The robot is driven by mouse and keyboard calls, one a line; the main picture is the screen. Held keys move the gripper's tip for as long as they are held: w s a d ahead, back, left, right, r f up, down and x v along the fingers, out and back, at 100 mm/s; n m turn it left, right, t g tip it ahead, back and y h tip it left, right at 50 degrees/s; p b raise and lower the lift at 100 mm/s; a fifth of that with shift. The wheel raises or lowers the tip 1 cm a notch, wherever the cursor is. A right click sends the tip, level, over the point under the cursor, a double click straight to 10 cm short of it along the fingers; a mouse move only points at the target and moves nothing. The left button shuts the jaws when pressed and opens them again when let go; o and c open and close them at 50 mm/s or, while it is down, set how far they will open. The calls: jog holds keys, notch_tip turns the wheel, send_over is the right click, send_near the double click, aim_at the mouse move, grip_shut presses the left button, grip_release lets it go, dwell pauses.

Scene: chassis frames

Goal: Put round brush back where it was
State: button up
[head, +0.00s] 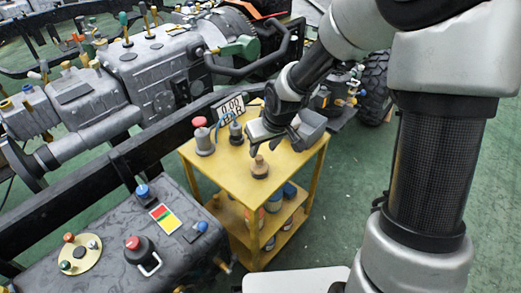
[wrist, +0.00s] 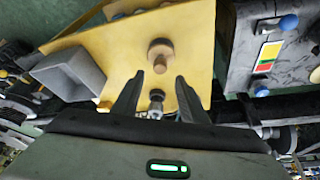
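A small brown round item with a wooden-looking knob, which looks like the round brush (head: 260,168), stands upright on the yellow cart top (head: 222,168) near its front corner. In the wrist view the brush (wrist: 160,50) lies just beyond the fingertips, roughly centred between them. My gripper (head: 272,145) is above the cart top, behind and above the brush. In the wrist view the two dark fingers of my gripper (wrist: 159,77) are spread apart with nothing held between them. I cannot tell the exact height gap between fingertips and brush.
On the cart stand a grey red-topped pot (head: 204,142), a dark grey bottle (head: 236,134), a number sign (head: 230,107) and an open grey box (head: 312,126). Bottles sit on the lower shelf. A grey control panel (head: 110,235) is at left. Green floor is free at right.

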jog(key=p+v, duration=0.1)
jog(key=v, duration=0.3)
jog(key=shift+s+r, duration=0.1)
jog(key=shift+r, duration=0.05)
jog(key=shift+c, duration=0.4)
dwell(0.8)
